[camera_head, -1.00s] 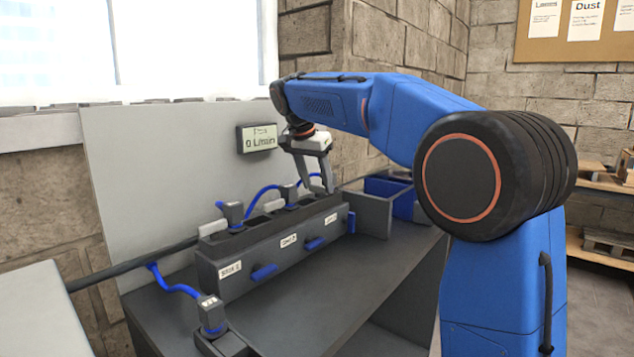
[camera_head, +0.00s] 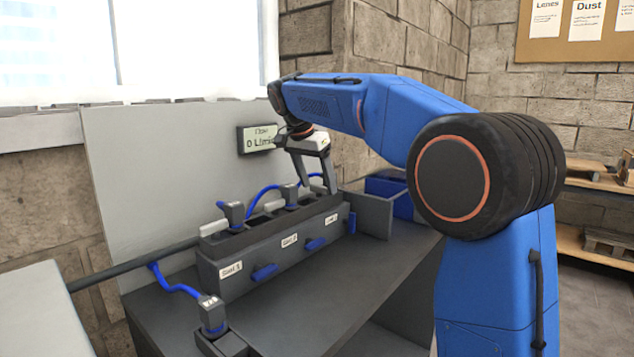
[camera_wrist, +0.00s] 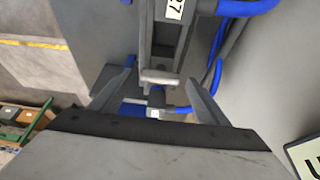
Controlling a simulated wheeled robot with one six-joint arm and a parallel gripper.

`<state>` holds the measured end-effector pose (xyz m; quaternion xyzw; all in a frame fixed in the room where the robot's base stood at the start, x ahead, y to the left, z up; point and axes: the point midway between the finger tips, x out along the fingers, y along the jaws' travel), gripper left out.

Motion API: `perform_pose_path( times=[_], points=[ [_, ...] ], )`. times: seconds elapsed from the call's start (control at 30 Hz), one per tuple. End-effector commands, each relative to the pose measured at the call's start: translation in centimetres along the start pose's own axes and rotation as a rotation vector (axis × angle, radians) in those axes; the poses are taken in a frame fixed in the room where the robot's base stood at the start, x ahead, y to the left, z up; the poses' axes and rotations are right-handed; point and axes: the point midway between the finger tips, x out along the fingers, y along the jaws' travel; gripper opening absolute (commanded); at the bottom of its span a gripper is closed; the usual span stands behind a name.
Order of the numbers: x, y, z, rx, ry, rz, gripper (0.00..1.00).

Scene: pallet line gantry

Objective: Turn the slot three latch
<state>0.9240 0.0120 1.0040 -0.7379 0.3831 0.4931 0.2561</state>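A dark grey slotted block (camera_head: 232,262) stands on the bench with small white labels, too blurred to read surely. Two blue latches lie slanted on its front, one at the left (camera_head: 264,272) and one in the middle (camera_head: 315,243). A third blue piece (camera_head: 351,222) stands upright at the right end. I cannot tell which latch is slot three's. My gripper (camera_head: 318,190) points down over the block's right part. In the wrist view its fingers (camera_wrist: 161,93) are apart, with a light grey bar (camera_wrist: 160,77) between and beyond them; no contact is clear.
Grey plugs with blue hoses stand in the block, one at the left (camera_head: 234,213) and one in the middle (camera_head: 289,194). Another plug (camera_head: 211,312) sits at the bench front. A flow display (camera_head: 257,139) hangs on the panel behind. Grey and blue bins (camera_head: 375,213) are at the right.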

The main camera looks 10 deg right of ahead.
Motion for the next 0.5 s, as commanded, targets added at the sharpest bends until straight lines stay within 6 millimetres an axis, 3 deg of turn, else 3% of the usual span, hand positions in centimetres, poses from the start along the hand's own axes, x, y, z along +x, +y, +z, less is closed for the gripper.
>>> perform_pose_path(
  times=[0.27, 0.5],
  points=[
    [-1.0, 0.0, 0.0, 0.0, 0.001, -0.001, 0.69],
    [-5.1, -0.1, 0.0, 0.0, 0.002, -0.004, 0.69]
  ],
)
